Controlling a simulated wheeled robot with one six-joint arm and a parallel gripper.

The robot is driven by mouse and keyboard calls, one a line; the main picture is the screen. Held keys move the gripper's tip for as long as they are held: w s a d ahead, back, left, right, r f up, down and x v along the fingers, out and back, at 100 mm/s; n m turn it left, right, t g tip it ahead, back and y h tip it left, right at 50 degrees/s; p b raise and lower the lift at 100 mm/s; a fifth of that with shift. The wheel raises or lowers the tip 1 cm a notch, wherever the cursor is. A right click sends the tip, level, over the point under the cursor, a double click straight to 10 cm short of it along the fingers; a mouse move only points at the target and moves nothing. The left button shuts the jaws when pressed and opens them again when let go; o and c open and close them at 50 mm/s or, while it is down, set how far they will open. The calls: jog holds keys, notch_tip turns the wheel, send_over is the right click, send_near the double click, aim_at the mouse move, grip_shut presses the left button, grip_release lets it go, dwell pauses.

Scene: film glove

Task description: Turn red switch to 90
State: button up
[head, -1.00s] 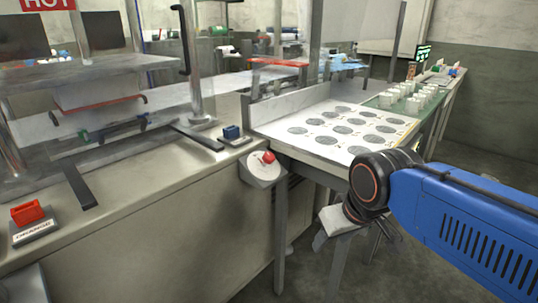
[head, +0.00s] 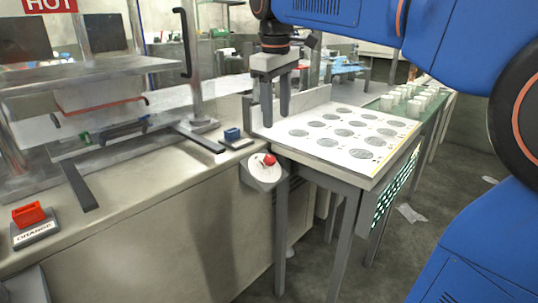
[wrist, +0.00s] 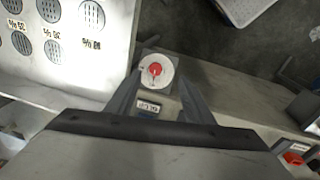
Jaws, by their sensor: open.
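The red switch (head: 269,159) is a small red knob on a round white dial (head: 262,172), fixed to the front corner of the machine counter. In the wrist view the red knob (wrist: 155,69) sits at the centre of the white dial (wrist: 168,81), just beyond the fingertips. The dial's markings are too small to read. My gripper (head: 275,122) points down above and behind the dial, open and empty, apart from the knob. Its two fingers (wrist: 163,88) also show in the wrist view, on either side below the dial.
A blue switch (head: 232,134) stands on the counter close to the dial, and an orange-red switch (head: 28,213) is at far left. A white table (head: 375,160) with grey discs stands right of the dial. Clear glass panels and a black handle (head: 182,40) rise at left.

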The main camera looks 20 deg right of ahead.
aim_at(269, 156)
jog(key=w+a+r+n, duration=0.1)
jog(key=w+a+r, duration=0.1)
jog(key=w, duration=0.2)
jog(key=shift+g, duration=0.3)
jog(key=f, duration=0.5)
jog(key=d+f, duration=0.1)
jog(key=f, duration=0.5)
jog(key=w+f, duration=0.1)
jog(key=f, duration=0.5)
jog(key=shift+d, duration=0.35)
jog(key=shift+c, duration=0.3)
jog(key=c, duration=1)
